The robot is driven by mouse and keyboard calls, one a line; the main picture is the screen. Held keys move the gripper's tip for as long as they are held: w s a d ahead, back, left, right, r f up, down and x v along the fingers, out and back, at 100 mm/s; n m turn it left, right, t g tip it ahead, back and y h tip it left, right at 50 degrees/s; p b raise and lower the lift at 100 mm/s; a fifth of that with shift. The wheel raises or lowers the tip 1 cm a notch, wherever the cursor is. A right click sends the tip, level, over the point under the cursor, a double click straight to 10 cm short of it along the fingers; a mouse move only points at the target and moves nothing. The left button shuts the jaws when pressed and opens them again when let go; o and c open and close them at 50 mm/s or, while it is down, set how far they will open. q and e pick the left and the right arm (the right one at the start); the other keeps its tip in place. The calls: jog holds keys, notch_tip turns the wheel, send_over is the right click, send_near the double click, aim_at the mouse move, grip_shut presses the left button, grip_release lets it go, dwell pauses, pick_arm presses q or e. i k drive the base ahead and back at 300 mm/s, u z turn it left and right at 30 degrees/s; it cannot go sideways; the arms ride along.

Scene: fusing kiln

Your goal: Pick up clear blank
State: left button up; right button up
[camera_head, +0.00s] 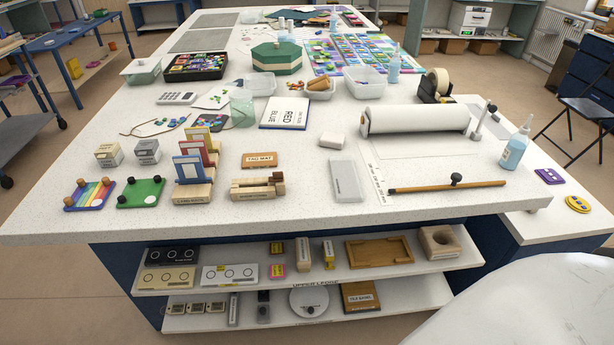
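No piece can be read for certain as the clear blank. A pale grey, flat rectangular slab (345,181) lies on the white worktop near its front, right of the middle; its small lettering is too small to read. A translucent greenish piece (242,108) stands farther back, left of the red-and-blue lettered booklet (284,113). A wooden rack (193,192) near the front left holds several upright coloured panels. Neither of my grippers is in view.
A wooden rod (445,187) lies right of the slab, and a white roll (415,119) lies behind it. Lower shelves (420,265) hold several items. Bare worktop lies along the front edge.

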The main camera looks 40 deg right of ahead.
aim_at(347, 185)
jog(key=u, duration=0.3)
jog(key=i, duration=0.7)
jog(key=z, duration=2.2)
